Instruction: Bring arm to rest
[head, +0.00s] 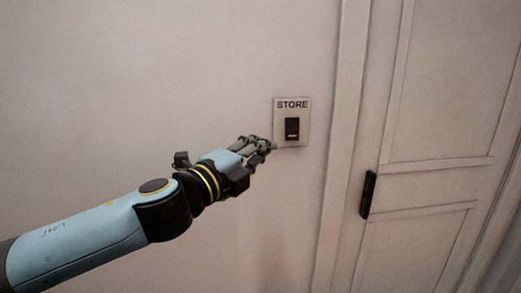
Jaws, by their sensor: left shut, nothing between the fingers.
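My left arm, light blue with black joints and yellow rings, reaches in from the lower left. Its gripper (270,147) is shut and holds nothing. The fingertips are at the lower left of a wall switch plate (279,127) labelled STORE, and they overlap its lower left edge in the picture. I cannot tell whether they touch it. The plate carries a black rocker switch (292,128), which is fully visible to the right of and above the fingertips. My right gripper is not in view.
A pale panelled door (435,120) with a black handle (368,194) stands to the right, behind a door frame (336,150). The plain wall (130,80) left of the switch is bare, with free room in front of it.

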